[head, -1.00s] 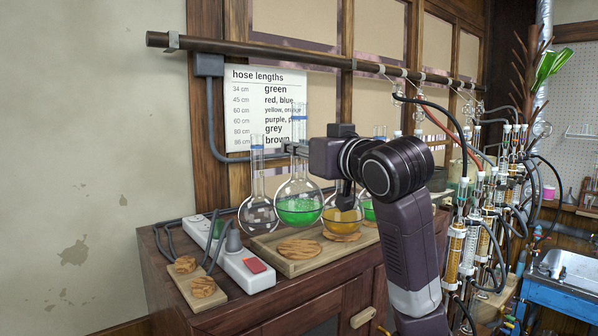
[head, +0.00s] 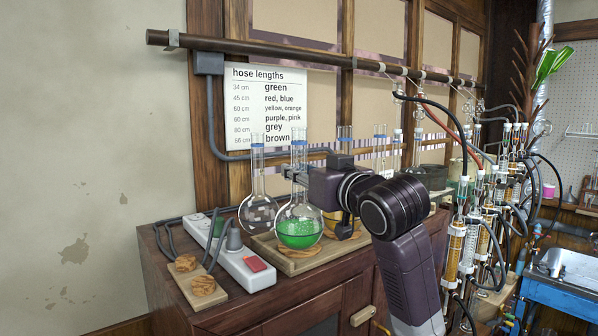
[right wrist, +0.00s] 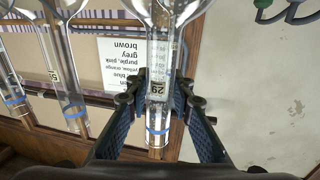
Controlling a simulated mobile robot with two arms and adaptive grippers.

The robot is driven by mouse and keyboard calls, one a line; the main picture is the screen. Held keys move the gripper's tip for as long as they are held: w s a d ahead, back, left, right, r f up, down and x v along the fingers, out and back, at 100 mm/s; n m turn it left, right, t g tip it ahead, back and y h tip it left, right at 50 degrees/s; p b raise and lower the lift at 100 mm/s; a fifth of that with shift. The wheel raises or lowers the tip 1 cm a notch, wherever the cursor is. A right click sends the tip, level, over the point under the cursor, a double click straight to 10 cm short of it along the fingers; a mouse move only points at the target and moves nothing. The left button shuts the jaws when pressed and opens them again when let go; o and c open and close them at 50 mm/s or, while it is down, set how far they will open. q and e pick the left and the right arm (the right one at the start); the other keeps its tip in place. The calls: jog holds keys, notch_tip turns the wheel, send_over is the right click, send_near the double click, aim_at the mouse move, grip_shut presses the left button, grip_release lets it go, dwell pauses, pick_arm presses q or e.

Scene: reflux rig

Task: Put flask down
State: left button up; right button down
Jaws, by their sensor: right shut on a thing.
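My right gripper (head: 292,174) is shut on the neck of a round flask with green liquid (head: 299,228). The flask is upright over the front part of a wooden board (head: 288,267). In the right wrist view, the blue-padded fingers (right wrist: 160,100) stand on both sides of the clear neck (right wrist: 158,58), which has a label and a blue band. My left gripper is not in view.
An empty flask (head: 258,213) stands close on the left. A flask with amber liquid (head: 331,222) is partly hidden behind my gripper. A white power strip (head: 246,268) and cork rings on a small board (head: 203,286) are at the left front. Hoses and glass columns crowd the right.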

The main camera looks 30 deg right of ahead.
jog(key=c, duration=1.7)
grip_release()
jog(key=shift+r, duration=0.15)
jog(key=shift+s+a+b, duration=0.2)
jog(key=shift+s+b, duration=0.3)
jog(key=shift+s, duration=1.5)
jog(key=shift+s+a+b, duration=0.15)
jog(key=shift+s+b, duration=0.35)
jog(key=shift+s, duration=1.5)
jog(key=shift+s+a+b, duration=0.2)
jog(key=shift+s+b, duration=0.3)
jog(key=shift+s, duration=1.5)
